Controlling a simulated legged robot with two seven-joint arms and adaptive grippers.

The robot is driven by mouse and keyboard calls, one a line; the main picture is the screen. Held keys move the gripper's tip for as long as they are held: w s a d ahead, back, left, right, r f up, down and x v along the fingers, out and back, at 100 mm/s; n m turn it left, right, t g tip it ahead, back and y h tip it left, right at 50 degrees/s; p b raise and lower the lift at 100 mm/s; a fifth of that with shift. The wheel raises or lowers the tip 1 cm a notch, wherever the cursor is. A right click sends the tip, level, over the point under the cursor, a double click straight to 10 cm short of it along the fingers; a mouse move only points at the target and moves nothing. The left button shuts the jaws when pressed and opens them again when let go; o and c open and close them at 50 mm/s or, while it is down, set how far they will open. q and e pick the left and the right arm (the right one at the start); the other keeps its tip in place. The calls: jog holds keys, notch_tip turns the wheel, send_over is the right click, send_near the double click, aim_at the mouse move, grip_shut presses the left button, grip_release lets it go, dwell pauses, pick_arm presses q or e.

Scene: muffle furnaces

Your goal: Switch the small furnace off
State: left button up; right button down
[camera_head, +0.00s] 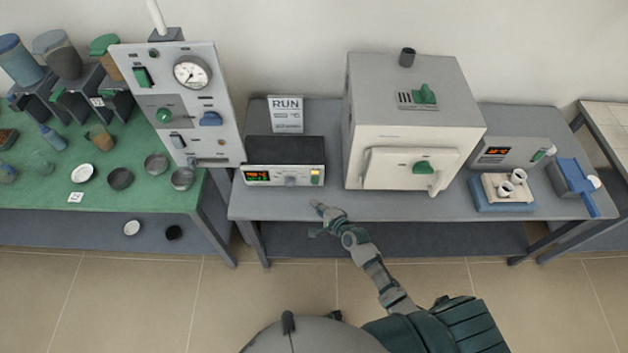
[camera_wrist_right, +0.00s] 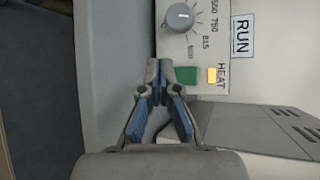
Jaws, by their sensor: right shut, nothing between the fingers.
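A low unit with a dark top (camera_head: 285,149) and pale front stands on the grey bench, with a lit display (camera_head: 257,176). It appears to be the small furnace. In the right wrist view, a pale panel shows a grey round knob (camera_wrist_right: 180,17) with temperature numbers, a green switch (camera_wrist_right: 186,75) and a lit orange lamp (camera_wrist_right: 212,75) marked HEAT. My right gripper (camera_head: 317,206) is shut and empty, in front of the unit and near its right end. In the wrist view its fingertips (camera_wrist_right: 157,66) appear just beside the green switch; contact cannot be told. My left gripper is out of view.
A large white furnace (camera_head: 410,120) with green handles stands right of the unit. Further right are a blue tray (camera_head: 503,207) with small cups and a grey unit (camera_head: 515,151). A tall gauge panel (camera_head: 185,105) stands left. The bench front (camera_head: 290,207) is clear.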

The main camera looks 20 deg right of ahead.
aim_at(315, 181)
jog(key=w, duration=0.1)
jog(key=w+d+b, duration=0.1)
jog(key=w, duration=0.1)
jog(key=w+d, duration=0.1)
jog(key=shift+w+r+b, duration=0.1)
jog(key=shift+w+b, duration=0.2)
jog(key=shift+b, duration=0.05)
jog(key=shift+w+a+r, duration=0.15)
jog(key=shift+w+a, duration=0.1)
jog(key=shift+w, duration=0.3)
jog(key=shift+w+a+r, duration=0.1)
jog(key=shift+w, duration=0.05)
jog(key=shift+d, duration=0.4)
jog(key=shift+a, duration=0.3)
jog(key=shift+d, duration=0.2)
jog(key=shift+w, duration=0.1)
